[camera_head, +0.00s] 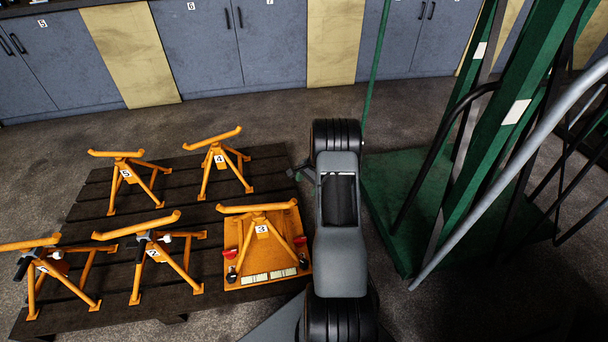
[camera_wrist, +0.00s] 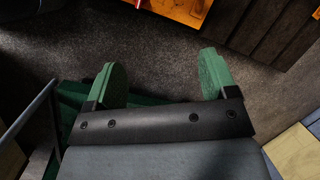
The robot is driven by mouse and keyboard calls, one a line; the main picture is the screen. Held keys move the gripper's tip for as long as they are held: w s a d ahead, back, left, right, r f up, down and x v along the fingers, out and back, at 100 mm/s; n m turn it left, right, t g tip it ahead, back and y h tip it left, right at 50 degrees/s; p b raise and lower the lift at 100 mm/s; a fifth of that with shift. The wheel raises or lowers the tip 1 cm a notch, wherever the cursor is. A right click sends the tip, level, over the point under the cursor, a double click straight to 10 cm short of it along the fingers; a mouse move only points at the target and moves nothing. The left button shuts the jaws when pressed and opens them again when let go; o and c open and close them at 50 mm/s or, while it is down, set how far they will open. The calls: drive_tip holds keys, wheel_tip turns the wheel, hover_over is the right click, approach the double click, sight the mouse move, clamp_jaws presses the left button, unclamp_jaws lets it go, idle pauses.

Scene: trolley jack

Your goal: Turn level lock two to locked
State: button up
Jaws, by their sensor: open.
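An orange base plate (camera_head: 272,272) under the stand marked 3 lies on the dark pallet in the head view. Small red and black fittings (camera_head: 231,265) show at its left edge, and more (camera_head: 302,252) at its right edge. I cannot tell which of them is level lock two, or how it is set. In the wrist view my gripper (camera_wrist: 161,68) is open with two green fingers apart and nothing between them. A corner of an orange plate (camera_wrist: 182,8) with a red bit (camera_wrist: 138,3) shows beyond the fingers, apart from them.
Orange stands marked 5 (camera_head: 126,174), 4 (camera_head: 219,160), 2 (camera_head: 150,252) and 1 (camera_head: 42,267) stand on the pallet (camera_head: 185,180). A green frame (camera_head: 470,150) on a green base rises at the right. Grey cabinets (camera_head: 200,45) line the back. Carpet before them is clear.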

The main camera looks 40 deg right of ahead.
drive_tip(key=shift+n, duration=0.5)
drive_tip(key=shift+w+a+r+p, duration=0.15)
drive_tip(key=shift+a+r, duration=0.15)
drive_tip(key=shift+r, duration=0.35)
drive_tip(key=shift+a+r+p, duration=0.15)
drive_tip(key=shift+a+r, duration=0.15)
drive_tip(key=shift+r, duration=0.4)
drive_tip(key=shift+w+a+r+p, duration=0.15)
drive_tip(key=shift+a+r, duration=0.15)
drive_tip(key=shift+r, duration=0.35)
drive_tip(key=s+a+n+g, duration=0.1)
drive_tip(key=s+a+n, duration=0.2)
drive_tip(key=s, duration=0.1)
drive_tip(key=s+a+r+n+t+h+p, duration=0.1)
drive_tip(key=s+a+r+n+p, duration=0.3)
drive_tip(key=r, duration=1.1)
drive_tip(key=s+a+r+n+t+h+p, duration=0.1)
drive_tip(key=s+a+r+n+p, duration=0.3)
drive_tip(key=a+r+p, duration=0.7)
drive_tip(key=s+a+r+n+t+h+p, duration=0.1)
drive_tip(key=s+a+r+n+p, duration=0.4)
drive_tip(key=r, duration=1.5)
drive_tip(key=s+a+p, duration=0.2)
drive_tip(key=s+a, duration=0.1)
drive_tip(key=shift+a+r+p, duration=0.25)
drive_tip(key=shift+a+p, duration=0.05)
drive_tip(key=shift+p, duration=0.1)
